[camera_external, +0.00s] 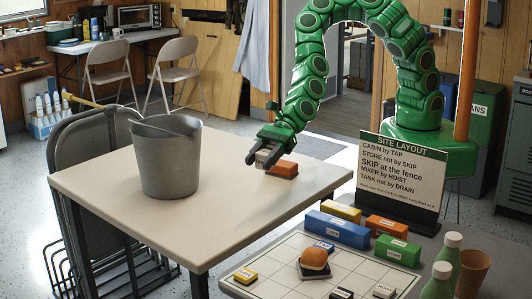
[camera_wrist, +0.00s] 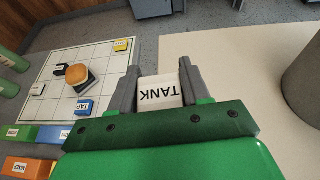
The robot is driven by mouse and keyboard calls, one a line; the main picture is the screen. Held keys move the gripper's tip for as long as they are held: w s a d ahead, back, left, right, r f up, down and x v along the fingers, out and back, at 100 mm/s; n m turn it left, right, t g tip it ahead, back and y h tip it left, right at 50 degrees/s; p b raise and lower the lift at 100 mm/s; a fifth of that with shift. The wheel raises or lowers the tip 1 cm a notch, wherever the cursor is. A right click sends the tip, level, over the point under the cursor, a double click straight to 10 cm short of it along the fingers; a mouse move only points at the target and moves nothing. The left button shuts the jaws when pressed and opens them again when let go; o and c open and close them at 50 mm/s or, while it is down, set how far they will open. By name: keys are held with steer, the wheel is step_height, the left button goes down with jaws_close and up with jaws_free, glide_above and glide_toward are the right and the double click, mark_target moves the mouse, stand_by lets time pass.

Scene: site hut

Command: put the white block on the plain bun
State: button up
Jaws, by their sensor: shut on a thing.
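My gripper (camera_wrist: 158,88) is shut on a white block (camera_wrist: 160,92) marked TANK. The bun (camera_external: 314,259) is plain and brown and sits on a small dark base on the white gridded board (camera_external: 290,247). In the wrist view the bun (camera_wrist: 79,77) is left of my gripper, clearly apart from it. Another white block (camera_external: 384,290) lies on the board.
A grey bucket (camera_external: 166,160) stands on the pale table (camera_external: 235,205). Blue (camera_wrist: 86,106), yellow (camera_wrist: 121,46) and black (camera_wrist: 60,69) labelled blocks lie around the bun. Coloured bars (camera_external: 338,229) line the board's far side, before a sign (camera_external: 402,168). Green bottles (camera_external: 440,280) stand at right.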

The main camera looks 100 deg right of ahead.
steer(key=s+a+r+n+g+y, duration=0.1)
steer(key=s+a+r+n+g, duration=0.15)
steer(key=s+a, duration=0.65)
steer(key=s+a+r+n+g+y, duration=0.1)
steer(key=s+a+r, duration=0.2)
steer(key=s+a, duration=0.65)
glide_above(314, 254)
steer(key=f, duration=0.9)
steer(key=shift+s+d, duration=0.2)
steer(key=shift+d, duration=0.15)
steer(key=shift+w+a+f, duration=0.15)
steer(key=shift+a+f, duration=0.05)
steer(key=shift+f, duration=0.2)
steer(key=shift+w+a+f, duration=0.1)
steer(key=shift+a+f, duration=0.1)
steer(key=shift+f, duration=1.5)
steer(key=shift+f, duration=0.15)
steer(key=o, duration=1.1)
